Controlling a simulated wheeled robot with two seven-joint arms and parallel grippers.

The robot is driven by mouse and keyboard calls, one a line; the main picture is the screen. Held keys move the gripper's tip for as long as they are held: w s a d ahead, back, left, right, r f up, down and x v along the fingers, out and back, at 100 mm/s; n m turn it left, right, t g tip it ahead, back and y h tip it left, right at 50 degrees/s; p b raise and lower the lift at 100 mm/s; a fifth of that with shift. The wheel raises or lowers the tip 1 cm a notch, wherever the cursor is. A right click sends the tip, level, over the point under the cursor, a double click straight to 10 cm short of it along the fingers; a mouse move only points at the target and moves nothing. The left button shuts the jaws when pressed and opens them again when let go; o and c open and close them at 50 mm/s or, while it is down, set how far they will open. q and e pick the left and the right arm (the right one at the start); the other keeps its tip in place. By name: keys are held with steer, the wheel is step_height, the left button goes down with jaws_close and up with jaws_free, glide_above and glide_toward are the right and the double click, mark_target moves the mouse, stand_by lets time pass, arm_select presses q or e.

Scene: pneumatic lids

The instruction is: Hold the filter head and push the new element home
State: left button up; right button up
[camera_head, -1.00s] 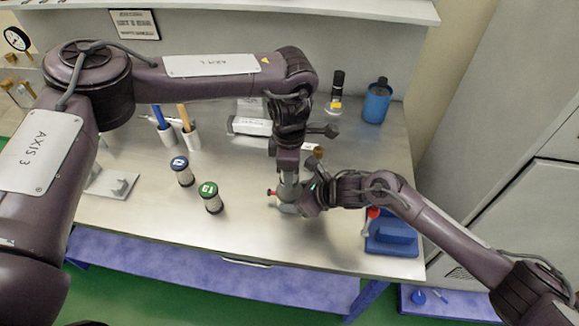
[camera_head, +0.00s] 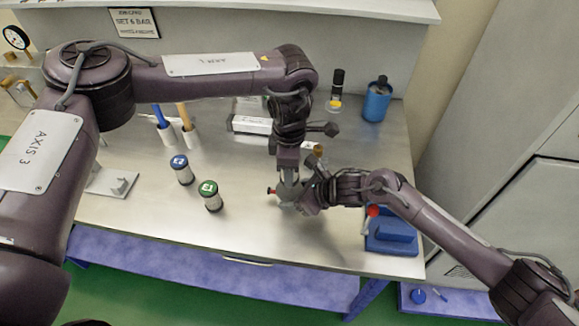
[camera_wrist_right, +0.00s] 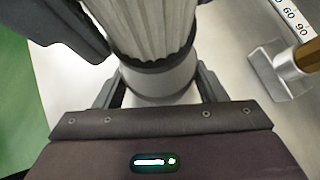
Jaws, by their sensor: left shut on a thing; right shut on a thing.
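My left gripper (camera_head: 288,176) points down over the middle of the bench, shut on the grey filter head (camera_head: 289,189). A red knob (camera_head: 271,190) sticks out at its left side. My right gripper (camera_head: 303,203) comes from the right, just below and close against the left one. The right wrist view shows its jaws (camera_wrist_right: 155,92) on either side of a pale pleated element (camera_wrist_right: 150,30) with a dark band and smooth light end. The grippers hide most of the filter head and the joint between head and element in the head view.
A blue-capped canister (camera_head: 181,169) and a green-capped canister (camera_head: 211,196) stand left of the grippers. A blue block (camera_head: 391,234) sits at the right front. A blue cup (camera_head: 377,101) and a dark bottle (camera_head: 337,88) stand behind. The front middle of the bench is clear.

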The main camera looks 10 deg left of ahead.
arm_select(q)
steer(key=shift+d+f, duration=0.1)
steer(key=shift+f, duration=1.85)
arm_select(e)
steer(key=shift+a, duration=0.1)
arm_select(q)
steer(key=o, duration=1.1)
steer(key=shift+c, duration=0.2)
steer(key=shift+r, duration=3.55)
step_height(320, 180, up, 12)
arm_select(e)
steer(key=o, duration=1.1)
